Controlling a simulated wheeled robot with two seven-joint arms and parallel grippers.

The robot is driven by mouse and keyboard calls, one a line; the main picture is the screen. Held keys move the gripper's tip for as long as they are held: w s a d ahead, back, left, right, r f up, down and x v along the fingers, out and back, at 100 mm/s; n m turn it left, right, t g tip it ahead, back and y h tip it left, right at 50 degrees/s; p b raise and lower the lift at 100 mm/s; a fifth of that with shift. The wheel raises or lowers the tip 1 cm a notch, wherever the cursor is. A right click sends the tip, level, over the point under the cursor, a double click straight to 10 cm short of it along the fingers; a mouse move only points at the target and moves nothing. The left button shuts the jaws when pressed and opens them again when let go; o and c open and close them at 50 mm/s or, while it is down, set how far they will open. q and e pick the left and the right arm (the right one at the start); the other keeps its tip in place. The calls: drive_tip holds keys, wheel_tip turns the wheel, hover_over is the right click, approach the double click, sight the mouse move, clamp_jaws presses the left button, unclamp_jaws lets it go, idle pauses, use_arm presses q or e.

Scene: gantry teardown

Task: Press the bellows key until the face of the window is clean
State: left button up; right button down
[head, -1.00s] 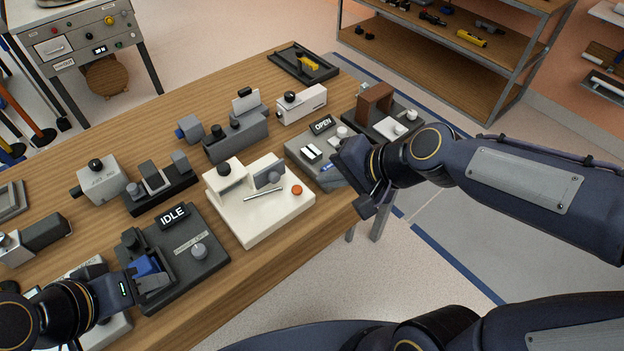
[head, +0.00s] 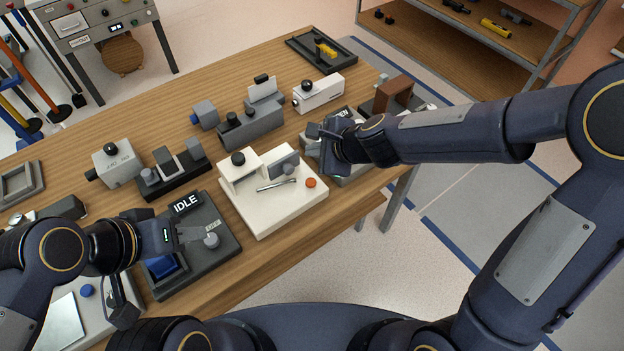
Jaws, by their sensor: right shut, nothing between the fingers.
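A white unit (head: 262,217) in the middle of the table has an upright grey plate (head: 284,163), a silver bar and an orange button (head: 311,183). I cannot tell for sure which part is the bellows key or the window, nor whether a face is clean. My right gripper (head: 322,139) is shut and empty, over the grey unit whose sign is now partly covered, behind and right of the white unit. My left gripper (head: 186,240) is above the dark unit (head: 225,258) with the IDLE sign (head: 186,203), close to its grey knob (head: 212,240); its finger gap is unclear.
Grey and white devices (head: 252,125) stand along the back of the table (head: 345,205). A black tray (head: 322,52) with a yellow item lies at the far end. A brown block (head: 393,92) stands beyond my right gripper. A strip of bare wood runs along the front edge.

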sight(315, 184)
drive_tip(key=shift+f, duration=0.15)
wheel_tip(315, 184, down, 9)
drive_tip(key=b, duration=0.8)
drive_tip(key=shift+r+b, duration=0.2)
drive_tip(key=shift+b, duration=0.15)
idle(1.2)
drive_tip(key=shift+f+b, duration=0.4)
drive_tip(key=shift+f+b, duration=0.5)
idle(0.6)
idle(0.3)
drive_tip(key=shift+r+p, duration=0.95)
